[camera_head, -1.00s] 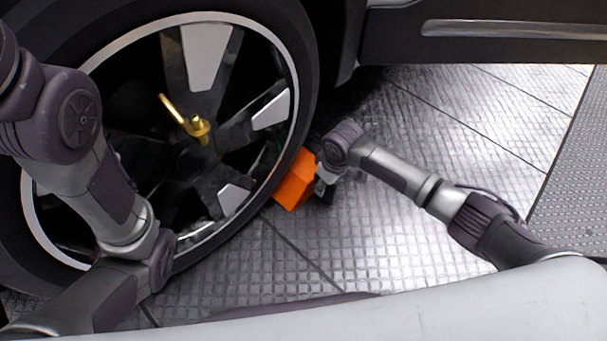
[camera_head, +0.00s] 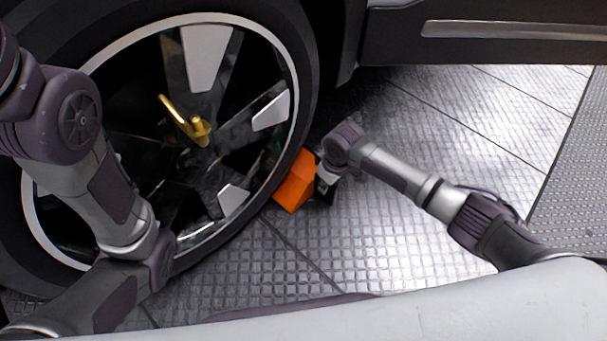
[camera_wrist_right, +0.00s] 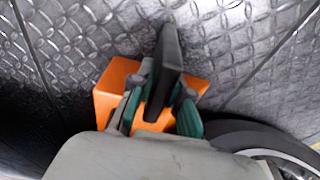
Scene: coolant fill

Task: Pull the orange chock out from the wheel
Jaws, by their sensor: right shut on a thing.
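The orange chock (camera_head: 296,182) sits on the floor against the lower right side of the wheel (camera_head: 311,70) in the head view. My right gripper (camera_head: 322,184) is at the chock's right side and is shut on it. The wheel's tyre (camera_wrist_right: 245,132) shows at the lower right there. My left arm crosses the left of the head view in front of the wheel; its gripper does not show.
A gold tool (camera_head: 198,127) sticks out from the wheel's hub. The car's dark sill (camera_head: 480,40) overhangs at the upper right. The patterned metal floor (camera_head: 420,110) is clear to the right of the chock, up to a grey textured strip (camera_head: 575,170) at the right edge.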

